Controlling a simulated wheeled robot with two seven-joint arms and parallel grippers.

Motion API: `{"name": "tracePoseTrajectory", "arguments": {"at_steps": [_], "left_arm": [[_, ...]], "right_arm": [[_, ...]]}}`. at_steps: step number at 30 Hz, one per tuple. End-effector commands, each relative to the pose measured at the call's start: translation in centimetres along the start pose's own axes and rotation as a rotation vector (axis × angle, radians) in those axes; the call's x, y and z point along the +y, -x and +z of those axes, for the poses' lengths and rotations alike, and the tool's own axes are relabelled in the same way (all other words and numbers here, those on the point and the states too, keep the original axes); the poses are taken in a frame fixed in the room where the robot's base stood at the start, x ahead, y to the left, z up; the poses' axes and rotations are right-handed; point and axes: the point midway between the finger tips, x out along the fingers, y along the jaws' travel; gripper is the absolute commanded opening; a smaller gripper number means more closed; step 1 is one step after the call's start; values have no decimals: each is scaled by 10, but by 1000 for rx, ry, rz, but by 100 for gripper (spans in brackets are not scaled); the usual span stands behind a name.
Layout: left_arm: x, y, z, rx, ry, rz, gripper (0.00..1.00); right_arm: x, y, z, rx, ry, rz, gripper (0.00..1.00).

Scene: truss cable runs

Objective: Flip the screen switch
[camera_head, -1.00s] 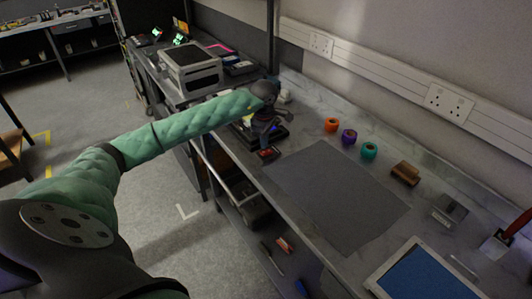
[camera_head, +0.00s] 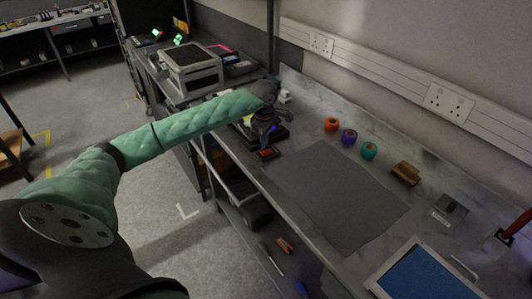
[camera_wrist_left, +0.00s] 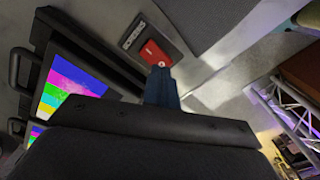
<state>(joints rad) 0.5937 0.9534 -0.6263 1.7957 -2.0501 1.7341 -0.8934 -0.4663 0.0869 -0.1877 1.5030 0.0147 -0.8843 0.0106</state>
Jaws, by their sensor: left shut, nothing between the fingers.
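The screen switch is a small dark box with a red rocker (camera_wrist_left: 153,53). It lies on the bench by the grey mat, and its red part shows in the head view (camera_head: 270,153). My left gripper (camera_head: 264,139) is just above it, fingers down. In the left wrist view its blue fingers (camera_wrist_left: 161,70) are shut and empty, with tips close to the red rocker; I cannot tell whether they touch. A screen (camera_wrist_left: 72,82) beside the switch is lit with colour bars. My arm and wrist partly hide the screen in the head view. My right gripper is not in view.
A grey mat (camera_head: 340,195) covers the bench middle. Orange (camera_head: 331,125), purple (camera_head: 349,136) and teal (camera_head: 369,150) rolls stand behind it. A tablet with a blue display (camera_head: 418,276) lies at front right. A boxy grey machine (camera_head: 190,68) stands farther back.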

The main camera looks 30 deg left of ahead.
Motion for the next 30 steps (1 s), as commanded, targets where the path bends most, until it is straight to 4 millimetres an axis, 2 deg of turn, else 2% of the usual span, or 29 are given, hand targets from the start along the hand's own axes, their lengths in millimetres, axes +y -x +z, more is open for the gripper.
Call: {"name": "tracePoseTrajectory", "arguments": {"at_steps": [30], "left_arm": [[0, -13, 0, 0, 0, 0, 0]], "right_arm": [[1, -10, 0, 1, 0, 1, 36]]}}
